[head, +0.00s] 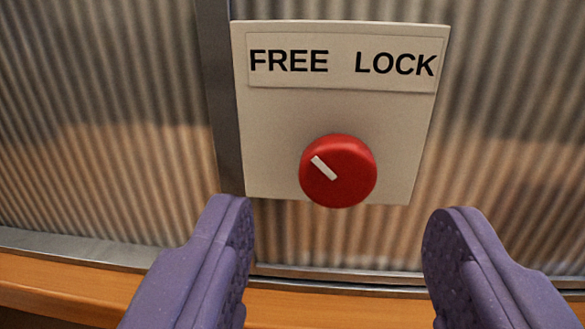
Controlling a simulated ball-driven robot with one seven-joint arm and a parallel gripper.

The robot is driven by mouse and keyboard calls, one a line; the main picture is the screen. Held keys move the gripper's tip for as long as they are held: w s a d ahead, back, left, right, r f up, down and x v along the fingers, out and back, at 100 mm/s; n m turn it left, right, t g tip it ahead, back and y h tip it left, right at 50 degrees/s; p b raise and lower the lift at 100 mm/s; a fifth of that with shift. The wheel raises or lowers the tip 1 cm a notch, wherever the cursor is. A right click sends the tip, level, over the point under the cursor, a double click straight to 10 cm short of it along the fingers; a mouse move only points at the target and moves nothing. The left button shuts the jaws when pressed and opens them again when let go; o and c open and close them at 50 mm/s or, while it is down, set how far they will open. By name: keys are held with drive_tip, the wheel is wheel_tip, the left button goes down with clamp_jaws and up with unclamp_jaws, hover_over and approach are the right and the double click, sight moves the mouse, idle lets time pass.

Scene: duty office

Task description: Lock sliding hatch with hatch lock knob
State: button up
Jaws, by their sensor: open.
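The hatch lock knob (350,178) is a round red knob on a pale plate (270,135). A label on the plate reads FREE at left and LOCK at right. The knob's white pointer mark slants to the upper left, toward FREE. The sliding hatch (110,120) is a ribbed, translucent panel with a grey metal upright (222,100) just left of the plate. My gripper (338,225) is open and empty. Its two purple fingers show at the lower left and lower right, apart from the knob, which sits between and above their tips in the picture.
A metal rail (90,250) runs along the foot of the ribbed panels. Below it lies an orange-brown wooden ledge (60,295). Nothing shows between the fingers and the knob.

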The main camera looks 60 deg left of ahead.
sight(346, 183)
drive_tip(key=x, duration=0.5)
drive_tip(key=shift+w+a, duration=0.1)
drive_tip(key=shift+w, duration=0.05)
drive_tip(key=c, duration=1)
drive_tip(key=shift+m, duration=0.3)
drive_tip(key=m, duration=0.4)
drive_tip(key=shift+p, duration=0.4)
drive_tip(key=m+p, duration=0.1)
drive_tip(key=m, duration=0.3)
drive_tip(key=shift+m+p, duration=0.3)
drive_tip(key=shift+m, duration=0.1)
drive_tip(key=m+p, duration=0.1)
drive_tip(key=m, duration=0.3)
drive_tip(key=shift+w+d+m+p, duration=0.1)
drive_tip(key=shift+d+m+p, duration=0.1)
drive_tip(key=shift+m+p, duration=0.15)
drive_tip(key=shift+f+m+p, duration=0.2)
drive_tip(key=shift+m+p, duration=0.5)
drive_tip(key=shift+m, duration=1.15)
